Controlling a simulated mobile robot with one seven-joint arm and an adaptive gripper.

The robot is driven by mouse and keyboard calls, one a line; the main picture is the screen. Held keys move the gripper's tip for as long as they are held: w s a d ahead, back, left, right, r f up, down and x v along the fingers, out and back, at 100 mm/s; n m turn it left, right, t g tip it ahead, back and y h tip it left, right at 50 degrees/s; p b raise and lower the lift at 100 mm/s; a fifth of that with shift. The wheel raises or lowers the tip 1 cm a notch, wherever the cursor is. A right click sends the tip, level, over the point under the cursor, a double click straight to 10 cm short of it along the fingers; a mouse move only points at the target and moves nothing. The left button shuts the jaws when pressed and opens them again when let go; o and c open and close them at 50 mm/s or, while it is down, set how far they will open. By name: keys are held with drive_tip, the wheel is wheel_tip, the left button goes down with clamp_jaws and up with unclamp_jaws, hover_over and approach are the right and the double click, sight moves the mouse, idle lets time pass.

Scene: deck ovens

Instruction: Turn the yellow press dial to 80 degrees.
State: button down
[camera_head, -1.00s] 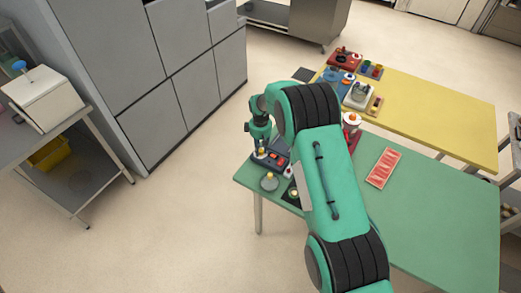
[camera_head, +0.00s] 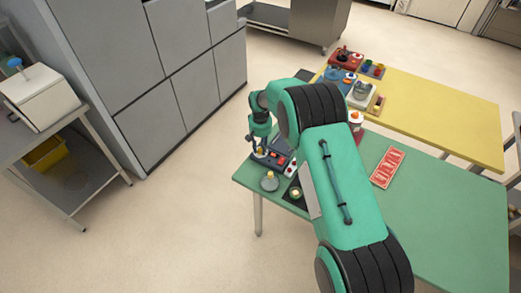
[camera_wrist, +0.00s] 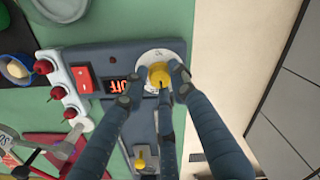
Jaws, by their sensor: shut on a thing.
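The yellow press dial (camera_wrist: 159,75) sits on a pale round scale plate at the end of a dark grey control panel (camera_wrist: 103,57) in the wrist view. My gripper (camera_wrist: 158,82) is shut on the dial, with its fingers around it. The panel also carries a lit display (camera_wrist: 122,86) with orange characters, partly covered by a finger, and a red switch (camera_wrist: 84,79). The dial's marks are too small to read. In the head view the panel (camera_head: 272,158) lies at the left corner of the green table, with my gripper (camera_head: 259,148) over its far end.
A white strip with several red knobs (camera_wrist: 71,93) lies beside the panel. A second yellow knob (camera_wrist: 140,163) shows below. A red tray (camera_head: 387,167) lies on the green table (camera_head: 440,215). A yellow table (camera_head: 440,110) with more devices stands behind.

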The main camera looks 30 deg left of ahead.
sight(261, 149)
drive_tip(key=m+b, duration=0.1)
drive_tip(key=m, duration=0.4)
drive_tip(key=shift+m, duration=0.4)
drive_tip(key=c, duration=1.4)
unclamp_jaws()
wheel_tip(261, 149, up, 12)
drive_tip(key=shift+r, duration=0.1)
